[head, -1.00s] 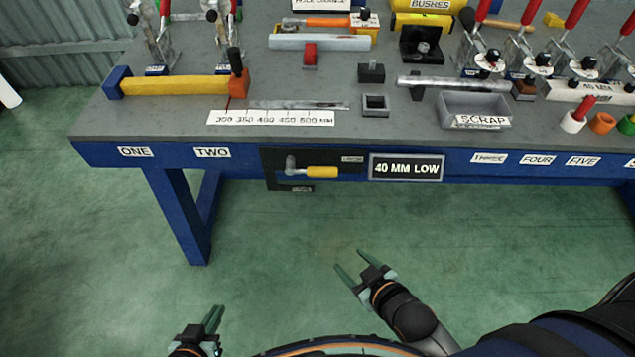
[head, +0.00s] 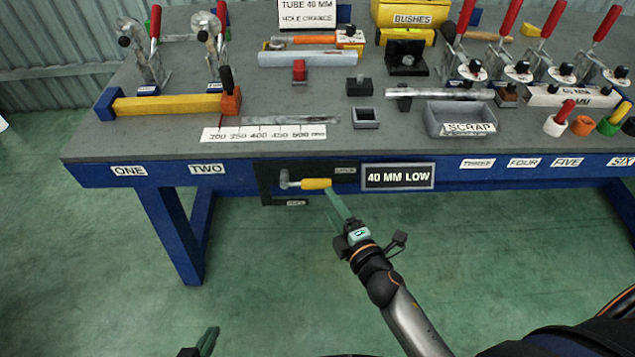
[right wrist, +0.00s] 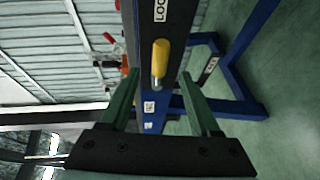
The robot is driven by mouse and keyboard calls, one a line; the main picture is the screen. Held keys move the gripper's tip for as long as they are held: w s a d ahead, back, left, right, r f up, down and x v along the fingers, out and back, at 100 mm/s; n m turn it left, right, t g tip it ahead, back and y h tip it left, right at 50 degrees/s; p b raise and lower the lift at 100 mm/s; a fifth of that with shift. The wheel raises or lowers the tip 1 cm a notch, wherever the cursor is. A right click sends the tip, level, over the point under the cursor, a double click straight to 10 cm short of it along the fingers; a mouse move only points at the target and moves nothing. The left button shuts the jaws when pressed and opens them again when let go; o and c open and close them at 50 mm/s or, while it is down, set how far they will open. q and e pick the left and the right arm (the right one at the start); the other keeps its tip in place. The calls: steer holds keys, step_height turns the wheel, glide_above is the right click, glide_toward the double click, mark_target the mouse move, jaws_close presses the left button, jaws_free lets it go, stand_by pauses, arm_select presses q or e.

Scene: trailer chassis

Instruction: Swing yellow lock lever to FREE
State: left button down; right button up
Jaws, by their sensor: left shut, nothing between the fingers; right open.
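The yellow lock lever (head: 316,184) lies level on a black bracket (head: 266,186) on the bench's front edge, its grey pivot at its left end. It points right, beside the upper label (head: 345,171), which starts with "LOC" in the right wrist view (right wrist: 160,10). A lower label (head: 296,203) is too small to read. My right gripper (head: 338,204) is open just below and right of the lever tip. In the right wrist view the yellow handle (right wrist: 160,58) appears between the open fingers (right wrist: 160,75), not gripped. My left gripper (head: 208,342) is shut and empty at the bottom edge, partly cut off.
A "40 MM LOW" sign (head: 398,177) sits right of the bracket on the blue bench rail. The bench top (head: 230,155) holds a scrap tray (head: 460,120), clamps and a yellow bar (head: 165,104). The green floor in front is clear.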

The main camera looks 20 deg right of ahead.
mark_target(320, 188)
steer(key=w, duration=0.5)
steer(key=w+a+f, duration=0.1)
steer(key=w, duration=0.2)
steer(key=shift+f+b, duration=0.1)
steer(key=shift+b, duration=0.2)
jaws_close()
stand_by(1.1)
